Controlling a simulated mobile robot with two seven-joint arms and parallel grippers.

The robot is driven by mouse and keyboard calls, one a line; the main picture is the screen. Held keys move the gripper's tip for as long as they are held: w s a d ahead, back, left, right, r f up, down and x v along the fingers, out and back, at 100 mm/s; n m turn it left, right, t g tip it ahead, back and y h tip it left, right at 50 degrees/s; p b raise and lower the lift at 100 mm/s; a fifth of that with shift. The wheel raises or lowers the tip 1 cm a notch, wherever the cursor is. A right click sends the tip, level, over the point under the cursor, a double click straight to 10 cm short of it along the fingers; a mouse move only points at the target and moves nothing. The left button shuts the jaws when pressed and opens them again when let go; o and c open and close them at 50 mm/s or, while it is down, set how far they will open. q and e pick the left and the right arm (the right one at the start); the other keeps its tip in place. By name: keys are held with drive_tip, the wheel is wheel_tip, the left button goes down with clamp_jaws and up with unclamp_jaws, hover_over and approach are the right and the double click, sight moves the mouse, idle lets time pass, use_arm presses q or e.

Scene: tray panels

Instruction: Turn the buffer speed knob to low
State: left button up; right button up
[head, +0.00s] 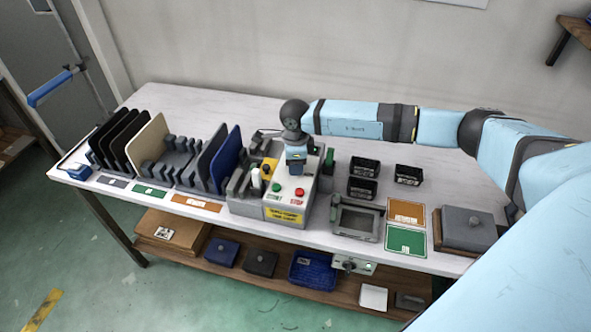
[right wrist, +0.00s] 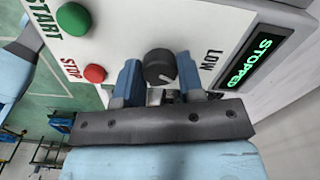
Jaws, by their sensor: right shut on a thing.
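The buffer speed knob (right wrist: 159,67) is a round dark knob on the machine's white panel in the right wrist view. A pale mark shows near its lower right edge, toward the LOW label (right wrist: 213,62). My right gripper (right wrist: 159,78) has one blue finger on each side of the knob and is shut on it. In the head view my right gripper (head: 296,168) points down onto the top of the buffer machine (head: 283,213) and hides the knob. The display (right wrist: 259,59) reads STOPPED in green. My left gripper is in neither view.
A green START button (right wrist: 73,19) and red STOP button (right wrist: 94,73) sit close to the gripper. On the table (head: 213,97), racked panels (head: 150,140) stand left.

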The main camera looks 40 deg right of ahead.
drive_tip(key=n+b, duration=0.2)
drive_tip(key=n, duration=0.1)
drive_tip(key=shift+f, duration=0.1)
drive_tip(key=shift+n+b, duration=0.6)
drive_tip(key=shift+n, duration=0.1)
drive_tip(key=shift+n+b, duration=0.3)
drive_tip(key=shift+n, duration=0.2)
drive_tip(key=o, duration=0.9)
wheel_tip(320, 180, up, 14)
drive_tip(key=shift+r+b, duration=0.1)
drive_tip(key=shift+b, duration=0.3)
